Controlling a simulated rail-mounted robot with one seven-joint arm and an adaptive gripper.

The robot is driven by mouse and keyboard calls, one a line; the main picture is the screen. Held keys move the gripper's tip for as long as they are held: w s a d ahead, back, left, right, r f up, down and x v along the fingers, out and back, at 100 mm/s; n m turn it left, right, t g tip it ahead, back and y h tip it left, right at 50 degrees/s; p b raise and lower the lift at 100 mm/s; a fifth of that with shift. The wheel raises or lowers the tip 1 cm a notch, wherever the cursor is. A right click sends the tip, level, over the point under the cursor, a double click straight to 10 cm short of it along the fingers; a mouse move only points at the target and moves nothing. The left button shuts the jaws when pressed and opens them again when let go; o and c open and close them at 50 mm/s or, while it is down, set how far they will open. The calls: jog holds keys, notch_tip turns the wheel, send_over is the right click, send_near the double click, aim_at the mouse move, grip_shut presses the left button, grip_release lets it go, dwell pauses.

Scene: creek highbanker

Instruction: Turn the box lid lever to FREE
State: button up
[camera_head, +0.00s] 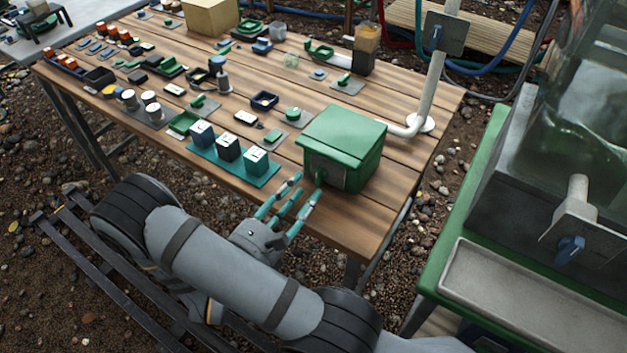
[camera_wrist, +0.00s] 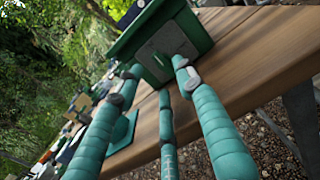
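The green box (camera_head: 345,138) with a slightly overhanging lid stands at the near edge of the wooden table. A grey plate (camera_head: 323,170) is on its front face, with a small green lever (camera_head: 320,178) on it. In the wrist view the box (camera_wrist: 203,32) is at the top, and its grey plate (camera_wrist: 172,42) faces me. The lever (camera_wrist: 160,58) shows there as a small green piece low on the plate. My three-fingered gripper (camera_head: 300,189) is open and empty just in front of the plate. Its teal fingers (camera_wrist: 160,75) point at the box. I cannot read any lever marking or tell whether a fingertip touches it.
The table (camera_head: 395,150) carries several small parts left of the box. A teal tray (camera_head: 220,163) with three labelled blocks is close by. A pale pipe (camera_head: 428,95) rises behind the box at the right. A green-framed tank unit (camera_head: 460,210) stands further right.

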aim_at(315, 176)
jog(key=shift+x, duration=2.1)
jog(key=shift+c, duration=0.3)
jog(key=c, duration=0.9)
